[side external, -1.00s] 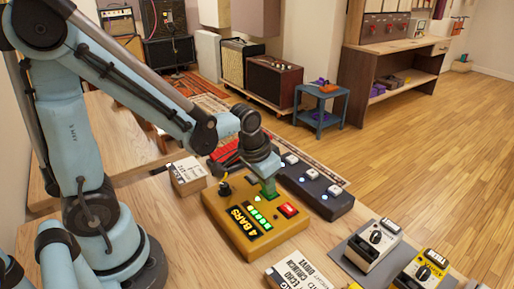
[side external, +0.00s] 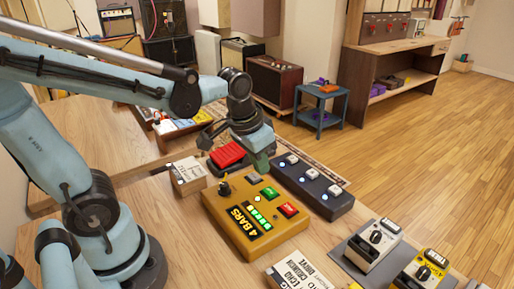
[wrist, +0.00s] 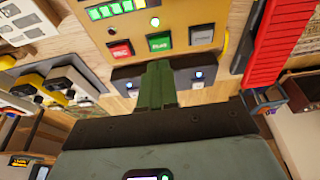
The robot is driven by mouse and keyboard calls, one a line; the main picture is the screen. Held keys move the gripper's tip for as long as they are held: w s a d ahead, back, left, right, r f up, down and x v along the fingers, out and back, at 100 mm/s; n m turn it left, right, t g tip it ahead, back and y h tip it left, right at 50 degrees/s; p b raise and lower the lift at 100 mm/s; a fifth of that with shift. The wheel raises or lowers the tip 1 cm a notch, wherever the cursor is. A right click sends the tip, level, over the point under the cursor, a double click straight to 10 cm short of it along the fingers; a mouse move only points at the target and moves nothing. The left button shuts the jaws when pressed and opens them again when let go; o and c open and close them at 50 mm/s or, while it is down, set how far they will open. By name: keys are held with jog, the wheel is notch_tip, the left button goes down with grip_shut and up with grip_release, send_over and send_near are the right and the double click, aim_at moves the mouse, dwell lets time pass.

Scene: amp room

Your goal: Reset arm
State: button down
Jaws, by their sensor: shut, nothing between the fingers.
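My gripper (side external: 261,163) is shut and empty, with its green fingers together. In the side external view it hangs above the table, behind the yellow "4 BARS" pedal (side external: 236,233). In the wrist view my gripper (wrist: 157,82) points toward the pedal's button row, and the black footswitch unit (wrist: 200,80) shows behind the fingers. The yellow pedal has a knob, a green lit display and grey, green and red buttons; it also shows in the wrist view (wrist: 185,17).
A red-topped pedal (side external: 229,154) sits behind the yellow one. The black three-switch unit (side external: 312,188) is to its right. A white labelled box (side external: 187,176) is at its left. White (side external: 372,243) and yellow (side external: 423,272) knob pedals stand at front right.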

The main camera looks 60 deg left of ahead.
dwell(0.6)
jog(key=shift+s+r+t, duration=0.5)
jog(key=shift+s+t, duration=0.3)
jog(key=shift+t, duration=0.15)
jog(key=shift+s+r+t, duration=0.5)
jog(key=shift+s+t, duration=0.25)
jog(key=shift+t, duration=0.2)
